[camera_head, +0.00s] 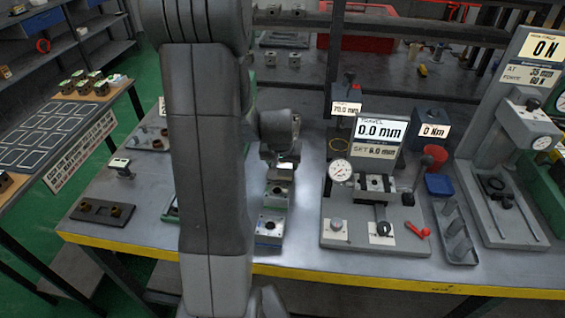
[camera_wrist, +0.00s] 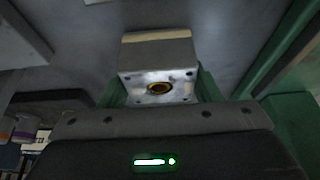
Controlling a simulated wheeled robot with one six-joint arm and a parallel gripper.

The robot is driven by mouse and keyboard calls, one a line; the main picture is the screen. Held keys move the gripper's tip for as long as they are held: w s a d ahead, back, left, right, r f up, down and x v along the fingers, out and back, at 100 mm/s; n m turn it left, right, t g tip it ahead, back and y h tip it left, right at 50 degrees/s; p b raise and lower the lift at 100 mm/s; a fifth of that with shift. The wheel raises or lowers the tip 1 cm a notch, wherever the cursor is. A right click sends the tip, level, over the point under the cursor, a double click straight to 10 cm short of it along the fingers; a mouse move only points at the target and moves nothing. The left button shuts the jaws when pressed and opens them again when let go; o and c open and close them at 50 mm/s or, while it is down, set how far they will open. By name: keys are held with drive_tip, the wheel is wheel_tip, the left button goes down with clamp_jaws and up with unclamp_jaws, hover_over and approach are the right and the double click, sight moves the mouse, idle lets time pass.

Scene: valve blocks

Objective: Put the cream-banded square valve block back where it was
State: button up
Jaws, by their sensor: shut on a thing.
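The cream-banded square valve block (camera_wrist: 158,68) is silver-grey, with a cream band along its far edge and a brass-ringed hole in the face towards me. In the wrist view my gripper (camera_wrist: 158,92) is shut on it, with a green finger at each side. In the head view my gripper (camera_head: 281,163) is over the workbench, just beyond a row of metal blocks. The held block is hard to make out there. My arm hides the bench left of the gripper.
The workbench (camera_head: 300,262) has a yellow front edge. Two metal blocks (camera_head: 270,228) stand in line in front of my gripper. A gauge stand (camera_head: 345,225) reading 0.0 mm is to the right, with a press (camera_head: 510,150) beyond. A side table (camera_head: 40,130) with marked squares stands left.

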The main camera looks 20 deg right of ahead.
drive_tip(key=shift+f, duration=0.1)
drive_tip(key=o, duration=1.3)
drive_tip(key=shift+r, duration=0.3)
drive_tip(key=v, duration=1.1)
drive_tip(key=shift+s+a+r+p, duration=0.15)
drive_tip(key=shift+r+p, duration=0.15)
drive_tip(key=shift+o, duration=0.2)
drive_tip(key=o, duration=0.4)
drive_tip(key=shift+f, duration=0.1)
